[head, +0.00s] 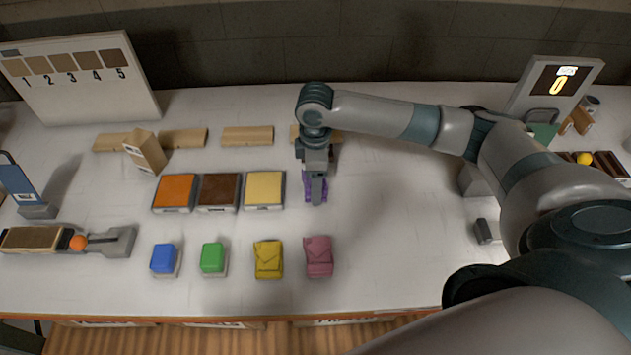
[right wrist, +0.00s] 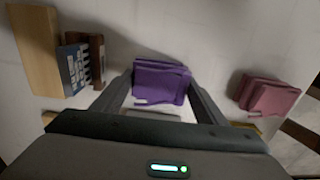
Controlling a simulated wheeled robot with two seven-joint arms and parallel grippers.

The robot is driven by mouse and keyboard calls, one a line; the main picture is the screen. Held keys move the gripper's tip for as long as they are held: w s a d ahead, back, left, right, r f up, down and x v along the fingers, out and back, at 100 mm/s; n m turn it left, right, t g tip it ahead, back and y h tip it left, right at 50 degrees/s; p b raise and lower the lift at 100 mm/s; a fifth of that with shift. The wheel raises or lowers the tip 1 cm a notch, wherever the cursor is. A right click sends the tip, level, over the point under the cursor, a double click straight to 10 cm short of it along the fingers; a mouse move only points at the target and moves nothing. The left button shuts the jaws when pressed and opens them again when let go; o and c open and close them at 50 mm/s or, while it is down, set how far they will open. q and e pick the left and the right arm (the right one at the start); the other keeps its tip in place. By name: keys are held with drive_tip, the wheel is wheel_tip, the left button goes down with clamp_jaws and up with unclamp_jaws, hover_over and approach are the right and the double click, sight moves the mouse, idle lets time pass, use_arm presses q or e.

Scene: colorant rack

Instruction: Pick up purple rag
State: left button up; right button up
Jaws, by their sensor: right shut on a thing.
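The purple rag (head: 309,190) is on the white table right of the yellow tile, mostly hidden behind my right gripper (head: 316,200). In the right wrist view the folded purple rag (right wrist: 160,80) sits between the two fingers of my right gripper (right wrist: 160,100). The fingers are shut on it, pointing down. I cannot tell whether the rag touches the table. My left gripper is not in view.
Wooden strips (head: 247,136) lie behind.

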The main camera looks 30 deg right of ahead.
drive_tip(key=shift+r+b, duration=0.3)
drive_tip(key=shift+r, duration=0.25)
wheel_tip(320, 180, up, 2)
drive_tip(key=shift+r+b, duration=0.2)
drive_tip(key=shift+b, duration=0.4)
drive_tip(key=s+r+b, duration=0.1)
drive_tip(key=s+r, duration=0.2)
drive_tip(key=s, duration=0.3)
drive_tip(key=s+a+r+b, duration=0.1)
drive_tip(key=s+r, duration=0.3)
drive_tip(key=s, duration=0.1)
drive_tip(key=shift+s+a+r, duration=0.15)
drive_tip(key=shift+s, duration=0.2)
drive_tip(key=shift+o, duration=0.7)
drive_tip(key=shift+c, duration=0.2)
drive_tip(key=shift+w+a, duration=0.1)
